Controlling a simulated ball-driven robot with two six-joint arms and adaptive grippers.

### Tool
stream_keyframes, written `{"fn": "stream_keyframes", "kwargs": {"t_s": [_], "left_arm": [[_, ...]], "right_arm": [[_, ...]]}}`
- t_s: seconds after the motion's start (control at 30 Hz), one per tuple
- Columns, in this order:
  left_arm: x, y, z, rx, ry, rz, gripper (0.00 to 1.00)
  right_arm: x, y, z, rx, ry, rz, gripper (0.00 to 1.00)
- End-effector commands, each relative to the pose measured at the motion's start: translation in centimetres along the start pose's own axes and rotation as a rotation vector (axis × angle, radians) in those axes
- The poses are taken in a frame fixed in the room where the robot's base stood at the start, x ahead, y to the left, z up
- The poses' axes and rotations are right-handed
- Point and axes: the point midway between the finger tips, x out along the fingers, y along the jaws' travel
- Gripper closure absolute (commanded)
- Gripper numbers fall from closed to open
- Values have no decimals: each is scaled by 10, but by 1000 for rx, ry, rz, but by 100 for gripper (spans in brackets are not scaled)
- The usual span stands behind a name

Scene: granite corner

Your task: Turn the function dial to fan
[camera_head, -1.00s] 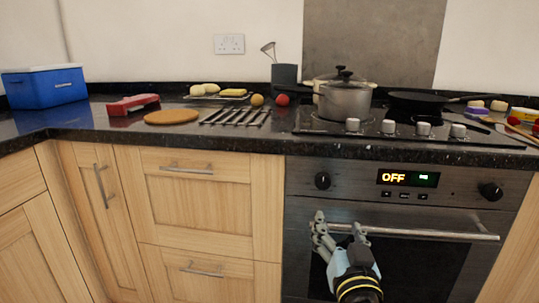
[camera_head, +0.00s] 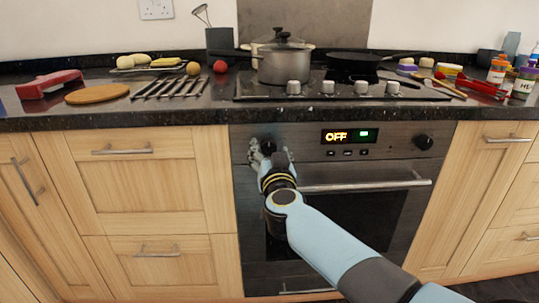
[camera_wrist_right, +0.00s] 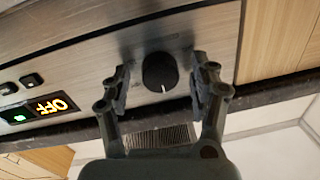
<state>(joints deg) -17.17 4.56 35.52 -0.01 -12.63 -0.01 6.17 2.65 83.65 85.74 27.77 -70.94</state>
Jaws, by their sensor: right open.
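The function dial (camera_wrist_right: 160,72) is a round black knob with a white mark on the oven's steel panel. In the head view the dial (camera_head: 267,146) is at the panel's left end, partly behind my right gripper (camera_head: 266,155). In the right wrist view my right gripper (camera_wrist_right: 163,85) is open, with one finger on each side of the dial and visible gaps to it. The display (camera_head: 349,136) reads OFF in orange, beside a small green light; it also shows upside down in the wrist view (camera_wrist_right: 45,108). My left gripper is out of view.
A second black knob (camera_head: 423,142) is at the panel's right end. The oven handle (camera_head: 365,186) runs below the panel. Above are the hob knobs (camera_head: 328,87), a lidded pot (camera_head: 286,65) and a frying pan (camera_head: 352,62).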

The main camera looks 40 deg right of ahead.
Motion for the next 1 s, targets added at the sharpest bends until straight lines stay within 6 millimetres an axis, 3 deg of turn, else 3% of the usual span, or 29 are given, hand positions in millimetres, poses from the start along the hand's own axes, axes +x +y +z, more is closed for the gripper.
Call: {"fn": "stream_keyframes", "kwargs": {"t_s": [0.23,0.63,1.0], "left_arm": [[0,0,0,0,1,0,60],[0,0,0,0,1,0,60],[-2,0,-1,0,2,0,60]], "right_arm": [[0,0,0,0,0,0,41],[0,0,0,0,0,-1,93],[0,0,0,61,4,-2,94]]}}
